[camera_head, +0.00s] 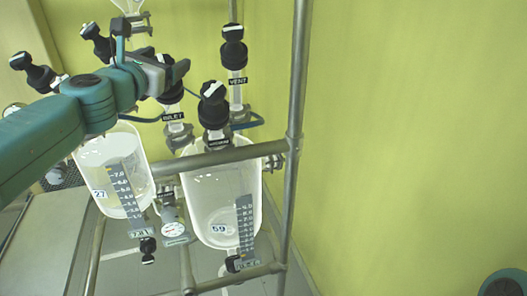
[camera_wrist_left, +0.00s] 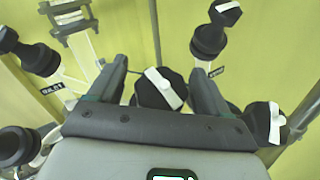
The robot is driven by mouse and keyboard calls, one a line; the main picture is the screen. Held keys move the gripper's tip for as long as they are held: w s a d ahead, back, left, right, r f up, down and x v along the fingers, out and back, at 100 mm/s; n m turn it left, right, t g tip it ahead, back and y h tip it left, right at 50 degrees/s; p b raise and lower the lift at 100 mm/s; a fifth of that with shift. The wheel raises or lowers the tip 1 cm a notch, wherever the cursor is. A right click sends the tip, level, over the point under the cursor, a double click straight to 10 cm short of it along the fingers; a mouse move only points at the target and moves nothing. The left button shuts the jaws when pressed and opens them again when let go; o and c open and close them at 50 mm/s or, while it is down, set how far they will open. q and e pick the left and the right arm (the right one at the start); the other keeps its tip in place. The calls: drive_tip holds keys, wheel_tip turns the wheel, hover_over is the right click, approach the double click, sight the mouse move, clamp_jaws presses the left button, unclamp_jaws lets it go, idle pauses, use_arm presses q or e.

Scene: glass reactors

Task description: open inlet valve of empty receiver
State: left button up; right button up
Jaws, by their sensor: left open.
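Receiver 59 (camera_head: 222,190) is a clear glass vessel that looks empty. Receiver 27 (camera_head: 110,155), left of it, seems to hold some pale liquid. The inlet valve above receiver 59 has a black knob (camera_head: 170,95), partly hidden by my gripper, and an INLET label (camera_head: 173,117). My left gripper (camera_head: 173,76) is open over this knob. In the left wrist view the black knob with a slanted white bar (camera_wrist_left: 162,88) shows between the open fingers of my left gripper (camera_wrist_left: 160,72). I cannot tell whether the fingers touch it.
The vent valve knob (camera_head: 233,46) stands behind to the right. Another white-barred valve knob (camera_head: 213,106) stands close in front; it also shows in the left wrist view (camera_wrist_left: 264,122). A metal post (camera_head: 297,100) stands to the right. Open room lies beyond it, before the yellow wall (camera_head: 420,130).

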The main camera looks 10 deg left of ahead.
use_arm(q)
drive_tip(key=s, duration=1.5)
drive_tip(key=d+f+g+h+b, duration=0.1)
drive_tip(key=d+f, duration=0.4)
drive_tip(key=d, duration=0.7)
drive_tip(key=d+f+n+g+h+b, duration=0.1)
drive_tip(key=d+f+h+b, duration=0.2)
drive_tip(key=d, duration=0.9)
wheel_tip(320, 180, down, 2)
drive_tip(key=shift+d+f+h+b, duration=0.15)
drive_tip(key=shift+d+h+b, duration=0.15)
drive_tip(key=shift+d+b, duration=0.1)
drive_tip(key=shift+w+a, duration=0.1)
drive_tip(key=shift+w, duration=0.05)
